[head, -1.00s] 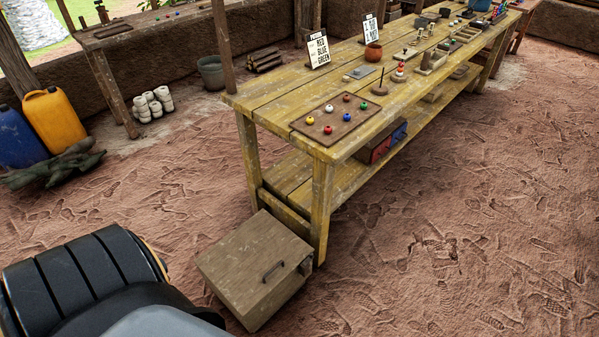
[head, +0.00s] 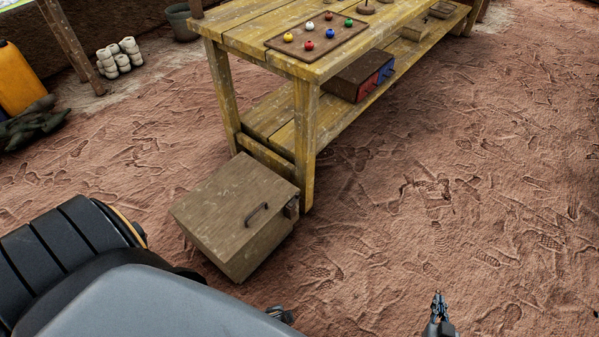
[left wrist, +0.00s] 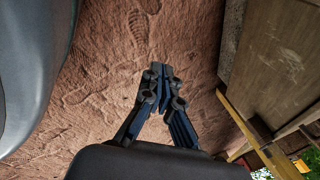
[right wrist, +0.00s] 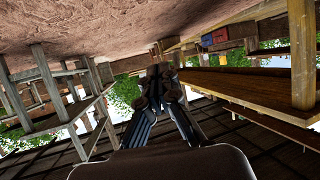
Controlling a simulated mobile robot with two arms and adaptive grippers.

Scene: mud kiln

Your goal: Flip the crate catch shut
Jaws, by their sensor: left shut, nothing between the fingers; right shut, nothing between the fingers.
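The wooden crate (head: 225,205) stands on the ground against the near end of the bench, its lid down and a dark handle (head: 256,214) on top. A small dark catch (head: 291,208) sits at the lid's right edge; whether it is open or shut is too small to tell. My left gripper (left wrist: 162,72) is shut and empty over bare ground. In the left wrist view a wooden panel (left wrist: 275,70), apparently the crate, lies to its right, apart from it. In the head view only a bit of it shows at the bottom edge. My right gripper (head: 438,296) is shut and empty, right of the crate.
The yellow wooden bench (head: 262,72) stands behind the crate, with a board of coloured balls (head: 318,35) on top and a dark box (head: 360,75) on its lower shelf. White jars (head: 120,58) stand at the back left. The ground right of the crate is clear.

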